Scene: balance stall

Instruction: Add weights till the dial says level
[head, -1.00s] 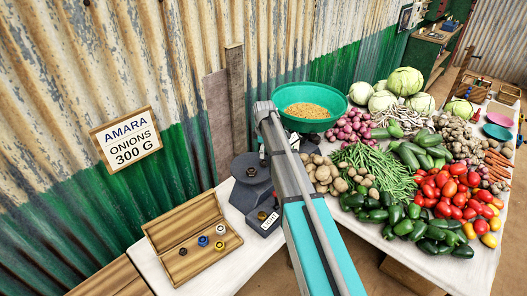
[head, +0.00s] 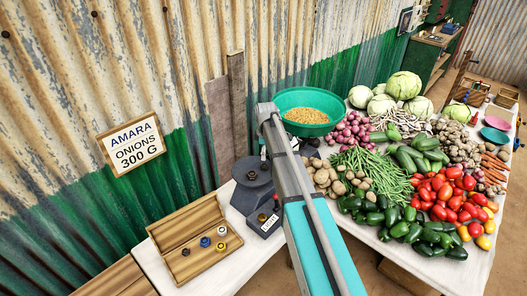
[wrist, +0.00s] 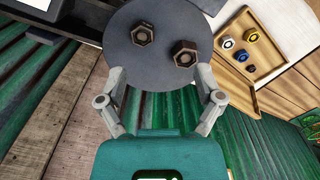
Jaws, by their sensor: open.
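The balance has a round dark grey pan (head: 250,166) left of my arm in the head view. Its dial plate (head: 269,222) sits low at the front, too small to read. In the wrist view the grey pan (wrist: 125,45) carries two dark hexagonal weights (wrist: 143,35) (wrist: 185,53). My gripper (wrist: 160,84) is open and empty, its fingers spread at the pan's wall-side edge, apart from both weights. The open wooden weight box (head: 190,224) holds a dark weight (head: 186,252), a blue (head: 205,241), a yellow (head: 221,246) and a white one (head: 222,230). My arm hides part of the balance.
A sign (head: 132,143) reading "Amara onions 300 g" hangs on the corrugated wall. A green basin (head: 306,111) of grain stands behind my arm. Heaped vegetables, including tomatoes (head: 447,205) and green beans (head: 372,168), crowd the right. Bare white table (head: 205,276) lies before the box.

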